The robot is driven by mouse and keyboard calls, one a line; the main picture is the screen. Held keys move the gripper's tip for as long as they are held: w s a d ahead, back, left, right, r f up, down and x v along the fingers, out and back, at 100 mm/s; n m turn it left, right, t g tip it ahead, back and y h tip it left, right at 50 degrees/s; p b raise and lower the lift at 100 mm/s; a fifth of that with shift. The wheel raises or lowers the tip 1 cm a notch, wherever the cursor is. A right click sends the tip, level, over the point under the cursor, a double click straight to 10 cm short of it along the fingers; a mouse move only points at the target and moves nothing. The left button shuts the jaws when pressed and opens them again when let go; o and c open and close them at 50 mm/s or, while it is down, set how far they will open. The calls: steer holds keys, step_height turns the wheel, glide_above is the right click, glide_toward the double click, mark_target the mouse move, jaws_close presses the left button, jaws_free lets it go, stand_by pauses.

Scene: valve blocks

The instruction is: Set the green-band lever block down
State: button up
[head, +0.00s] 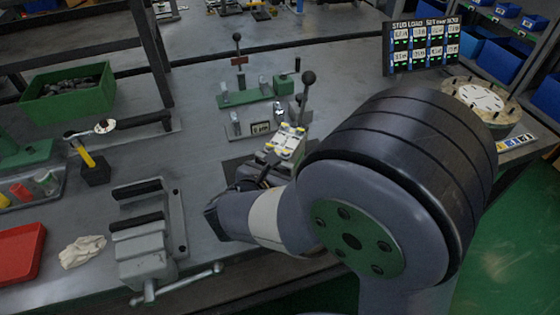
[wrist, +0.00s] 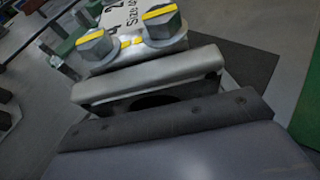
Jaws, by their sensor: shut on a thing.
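A grey block with yellow-striped knobs (head: 286,142) shows at my gripper (head: 266,176) in the head view. A lever with a black ball top (head: 308,78) rises just behind it and seems to belong to it. No green band shows on it. In the wrist view the knobbed block (wrist: 130,52) with a white size label is just beyond my jaws. My gripper is shut on the lever block, but my arm and wrist hide most of the grip. I cannot tell whether the block touches the bench below.
A dark mat (head: 237,166) lies partly beneath. Behind stands a green-based fixture (head: 245,97) with a red-banded lever, and a small grey block (head: 250,124). A grey vise (head: 146,250) is at front left. A green bin (head: 70,95) is at back left. Bare bench lies between vise and fixture.

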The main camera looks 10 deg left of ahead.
steer(key=shift+r, duration=0.1)
steer(key=o, duration=2)
steer(key=shift+f, duration=0.2)
steer(key=shift+o, duration=0.2)
steer(key=shift+r, duration=0.15)
steer(key=shift+s+a+r, duration=0.1)
steer(key=shift+s+r, duration=0.05)
steer(key=shift+s, duration=0.1)
steer(key=p+v, duration=0.1)
steer(key=v, duration=1)
steer(key=shift+s, duration=0.25)
